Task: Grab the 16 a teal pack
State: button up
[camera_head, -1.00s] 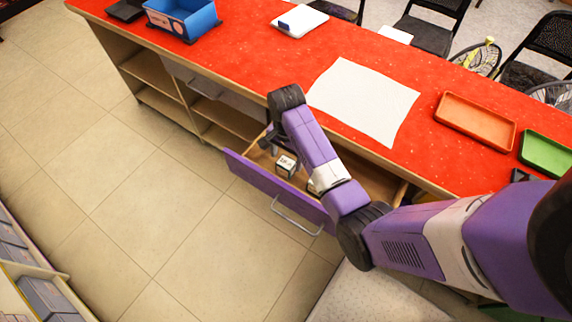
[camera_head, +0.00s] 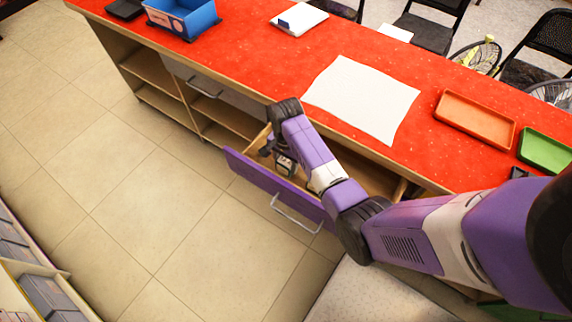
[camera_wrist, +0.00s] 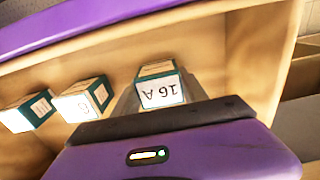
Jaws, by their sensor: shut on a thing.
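The 16 A teal pack (camera_wrist: 161,86) is a small white box with teal edges. Its "16 A" label appears upside down in the wrist view. My gripper (camera_wrist: 160,98) is shut on it inside the open purple-fronted drawer (camera_head: 262,183). The drawer also shows in the wrist view (camera_wrist: 235,60). In the head view my gripper (camera_head: 283,162) is low in the drawer, and the arm and fingers partly hide the pack.
Two similar teal-edged packs, a nearer one (camera_wrist: 85,100) and a farther one (camera_wrist: 27,112), stand left of the held pack in the wrist view. The drawer walls surround my gripper. The red counter (camera_head: 270,70) overhangs the drawer's back. Floor in front is clear.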

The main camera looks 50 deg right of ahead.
aim_at(286, 160)
jog(key=shift+r, duration=0.15)
jog(key=shift+c, duration=0.4)
notch_tip(286, 160, up, 20)
jog(key=p, duration=0.5)
